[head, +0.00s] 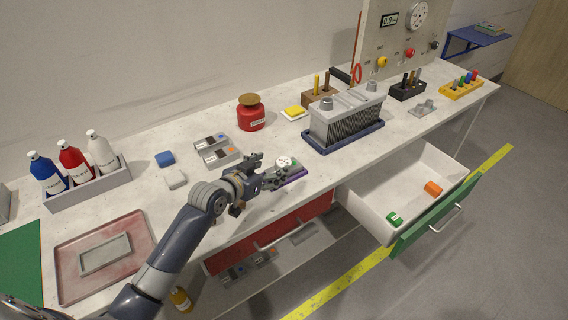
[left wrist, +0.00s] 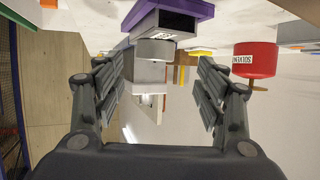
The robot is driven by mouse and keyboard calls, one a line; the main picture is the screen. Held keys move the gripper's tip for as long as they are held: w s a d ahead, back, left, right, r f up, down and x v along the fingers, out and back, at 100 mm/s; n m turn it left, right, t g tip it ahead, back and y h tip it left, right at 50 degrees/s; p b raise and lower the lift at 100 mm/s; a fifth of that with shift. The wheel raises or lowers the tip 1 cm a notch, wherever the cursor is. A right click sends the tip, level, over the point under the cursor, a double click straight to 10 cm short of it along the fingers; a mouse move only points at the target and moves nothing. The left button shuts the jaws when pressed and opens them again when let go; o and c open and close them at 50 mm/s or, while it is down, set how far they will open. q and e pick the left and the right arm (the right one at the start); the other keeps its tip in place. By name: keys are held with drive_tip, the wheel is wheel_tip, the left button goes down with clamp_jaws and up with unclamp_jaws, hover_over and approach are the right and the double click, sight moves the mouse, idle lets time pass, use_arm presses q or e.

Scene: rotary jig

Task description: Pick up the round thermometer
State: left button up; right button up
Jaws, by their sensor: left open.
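The round thermometer (head: 285,162), with a white dial face, sits in a purple holder (head: 297,174) near the front edge of the workbench. In the left wrist view, a short grey cylinder (left wrist: 155,51), apparently the thermometer from its side, projects from the purple-edged dark holder (left wrist: 172,14). My left gripper (head: 279,174) is at the thermometer, coming from the left. Its spread fingers (left wrist: 160,78) lie on either side of the cylinder in the left wrist view, with visible gaps. I cannot tell the exact depth between them. My right gripper is not in view.
An open drawer (head: 372,207) with a green front juts out at the right. A finned grey block (head: 346,122) stands on a blue tray behind the thermometer. A red solvent can (head: 251,113) and grey modules (head: 219,151) stand farther back. A bottle rack (head: 88,188) is at left.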

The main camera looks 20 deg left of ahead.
sight(282, 163)
use_arm(q)
drive_tip(key=shift+w+d+f, duration=0.1)
drive_tip(key=shift+w+d, duration=0.05)
drive_tip(key=shift+w, duration=0.1)
drive_tip(key=shift+w+d+f, duration=0.1)
drive_tip(key=shift+w+d, duration=0.05)
drive_tip(key=shift+w, duration=0.15)
drive_tip(key=x, duration=0.2)
drive_tip(key=p+x, duration=0.1)
drive_tip(key=x, duration=0.1)
drive_tip(key=shift+s+d, duration=0.15)
drive_tip(key=shift+d, duration=0.05)
drive_tip(key=shift+w+f, duration=0.1)
drive_tip(key=shift+w, duration=0.15)
drive_tip(key=shift+s, duration=0.1)
drive_tip(key=c, duration=1.2)
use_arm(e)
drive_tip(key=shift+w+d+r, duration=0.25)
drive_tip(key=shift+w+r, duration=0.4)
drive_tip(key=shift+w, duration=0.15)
